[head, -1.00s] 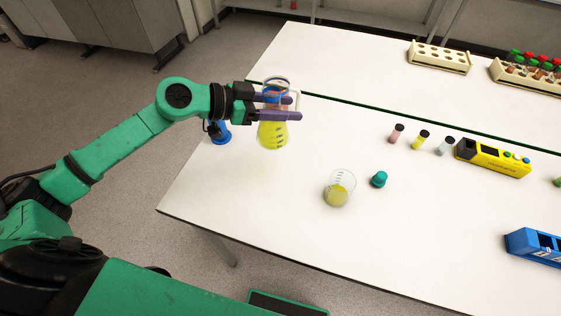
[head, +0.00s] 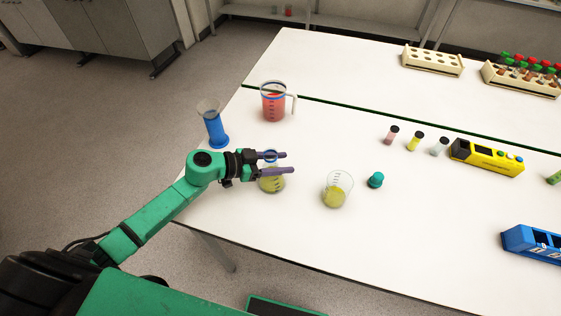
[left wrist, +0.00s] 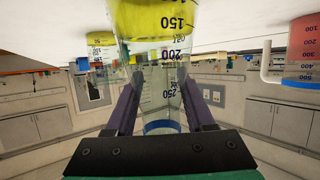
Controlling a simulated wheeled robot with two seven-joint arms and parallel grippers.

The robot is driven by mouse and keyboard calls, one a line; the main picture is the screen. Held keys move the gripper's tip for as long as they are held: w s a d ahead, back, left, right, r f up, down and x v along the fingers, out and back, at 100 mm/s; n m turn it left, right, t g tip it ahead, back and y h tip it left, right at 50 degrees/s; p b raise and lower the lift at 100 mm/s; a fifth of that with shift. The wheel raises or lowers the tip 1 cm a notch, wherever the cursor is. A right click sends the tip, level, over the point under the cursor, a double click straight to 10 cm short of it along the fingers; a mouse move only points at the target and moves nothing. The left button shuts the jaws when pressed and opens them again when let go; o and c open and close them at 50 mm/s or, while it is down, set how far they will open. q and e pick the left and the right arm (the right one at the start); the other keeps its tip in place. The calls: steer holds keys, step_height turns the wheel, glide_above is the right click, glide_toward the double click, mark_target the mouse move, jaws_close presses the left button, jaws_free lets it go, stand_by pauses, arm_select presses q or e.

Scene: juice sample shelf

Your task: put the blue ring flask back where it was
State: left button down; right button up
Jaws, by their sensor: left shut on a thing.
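The blue ring flask (head: 271,184) is conical clear glass with yellow liquid and a blue ring at its neck. My left gripper (head: 290,163) is shut around its neck and holds it upright at the table's near left part. I cannot tell if its base touches the table. In the left wrist view, which is upside down, the flask (left wrist: 160,62) stands between the two purple fingers of my left gripper (left wrist: 160,88). Its lower end is cut off by the frame. My right gripper is not in view.
A beaker (head: 336,191) of yellow liquid and a teal stopper (head: 376,180) stand to the right. A red jug (head: 273,106) and a blue-based cylinder (head: 216,128) stand behind. Small vials, a yellow device (head: 487,158), racks and a blue box (head: 532,243) are farther right.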

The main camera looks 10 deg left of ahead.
arm_select(q)
steer(key=shift+f, duration=0.1)
steer(key=shift+c, duration=1.4)
jaws_free()
steer(key=shift+s+a, duration=0.15)
steer(key=shift+a, duration=0.05)
steer(key=b+v, duration=0.2)
steer(key=v, duration=0.9)
steer(key=shift+a+r, duration=0.2)
steer(key=shift+r, duration=0.2)
steer(key=shift+s, duration=0.1)
